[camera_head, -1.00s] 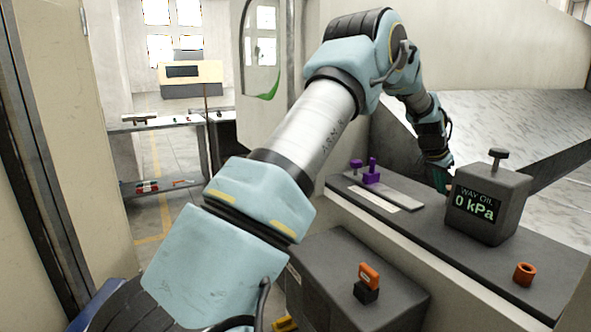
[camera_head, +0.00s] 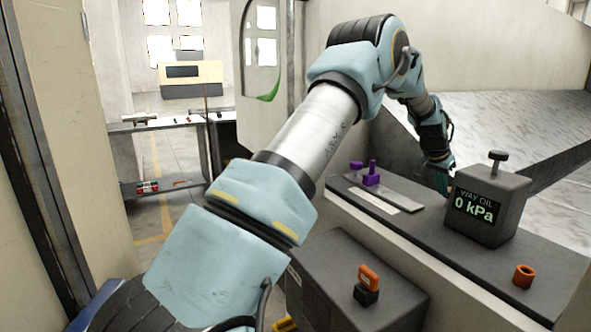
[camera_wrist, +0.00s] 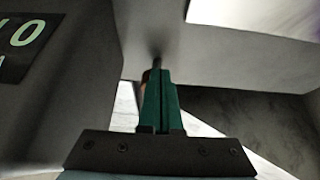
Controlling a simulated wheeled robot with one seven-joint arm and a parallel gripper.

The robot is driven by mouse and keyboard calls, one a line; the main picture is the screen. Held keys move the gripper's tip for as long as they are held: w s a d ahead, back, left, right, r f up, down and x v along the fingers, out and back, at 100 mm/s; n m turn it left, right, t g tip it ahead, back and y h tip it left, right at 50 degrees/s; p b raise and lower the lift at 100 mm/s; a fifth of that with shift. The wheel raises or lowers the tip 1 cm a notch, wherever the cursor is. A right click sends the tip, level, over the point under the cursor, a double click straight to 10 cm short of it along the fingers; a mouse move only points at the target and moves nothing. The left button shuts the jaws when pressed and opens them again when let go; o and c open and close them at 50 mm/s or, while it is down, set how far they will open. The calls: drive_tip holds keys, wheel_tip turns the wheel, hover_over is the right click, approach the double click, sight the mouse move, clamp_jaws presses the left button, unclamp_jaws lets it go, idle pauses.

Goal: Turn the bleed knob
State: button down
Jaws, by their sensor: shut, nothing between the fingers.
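The grey box (camera_head: 484,209) carries a display reading WAY OIL 0 kPa and a dark T-shaped knob (camera_head: 497,157) on top. I cannot tell whether this knob is the bleed knob. My gripper (camera_head: 441,184) is low beside the box's left side, partly hidden behind it in the head view. In the wrist view, its green fingers (camera_wrist: 158,74) are shut together. A small copper-coloured part (camera_wrist: 145,77) shows just behind the left finger, mostly hidden. I cannot tell whether the fingers touch either one.
The box stands on a dark ledge (camera_head: 420,229). A lower box (camera_head: 330,275) bears an orange-handled part (camera_head: 368,280). A sloped metal panel rises behind.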

drive_tip(key=shift+s+d, duration=0.3)
drive_tip(key=shift+s, duration=0.1)
idle(0.5)
drive_tip(key=shift+s+a+b, duration=0.2)
drive_tip(key=shift+a+b, duration=0.1)
drive_tip(key=shift+b, duration=0.1)
wheel_tip(320, 180, up, 6)
drive_tip(key=p, duration=0.3)
drive_tip(key=shift+p, duration=0.4)
